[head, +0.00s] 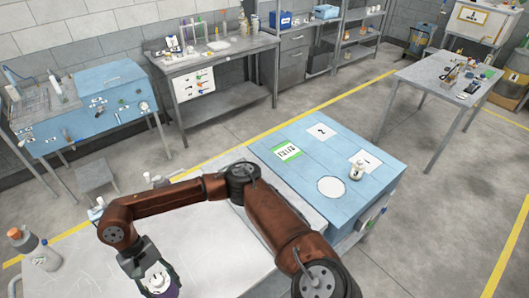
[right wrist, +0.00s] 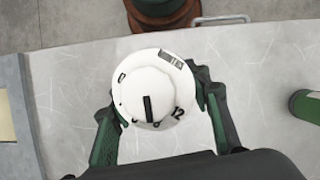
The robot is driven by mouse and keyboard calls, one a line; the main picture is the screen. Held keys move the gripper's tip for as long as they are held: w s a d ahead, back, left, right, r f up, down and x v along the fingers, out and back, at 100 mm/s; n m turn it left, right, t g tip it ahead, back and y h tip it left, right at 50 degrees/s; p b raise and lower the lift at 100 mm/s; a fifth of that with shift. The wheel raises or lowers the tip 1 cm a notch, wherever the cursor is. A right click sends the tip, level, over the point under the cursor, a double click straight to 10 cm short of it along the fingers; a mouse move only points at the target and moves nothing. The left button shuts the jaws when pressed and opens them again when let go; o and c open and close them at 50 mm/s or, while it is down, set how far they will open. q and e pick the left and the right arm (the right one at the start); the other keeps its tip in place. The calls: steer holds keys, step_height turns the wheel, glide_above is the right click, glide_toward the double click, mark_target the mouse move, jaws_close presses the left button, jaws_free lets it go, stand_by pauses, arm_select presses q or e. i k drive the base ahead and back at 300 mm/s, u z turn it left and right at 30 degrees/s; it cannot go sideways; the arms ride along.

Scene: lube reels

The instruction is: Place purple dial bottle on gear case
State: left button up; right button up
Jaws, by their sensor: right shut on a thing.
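The purple dial bottle (head: 158,280) is at the bottom left of the head view, with a white dial top and a strip of purple body showing. In the right wrist view its round white dial top (right wrist: 153,90) has black numbers and a dark pointer bar. My right gripper (right wrist: 153,100) is shut on the bottle, one green finger on each side, over the pale bench. Its lower body is hidden beneath the dial. A blue case (head: 270,150) with marked pads stands right of my arm; no label confirms it as the gear case. My left gripper is not in view.
A grey bottle with an orange cap (head: 42,252) stands on the pale bench (head: 215,245) at left. My arm crosses above the bench.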

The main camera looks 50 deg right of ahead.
mark_target(329, 158)
steer(key=k, duration=0.5)
steer(key=u, duration=2.95)
steer(key=k, duration=2.7)
steer(key=z, duration=2.45)
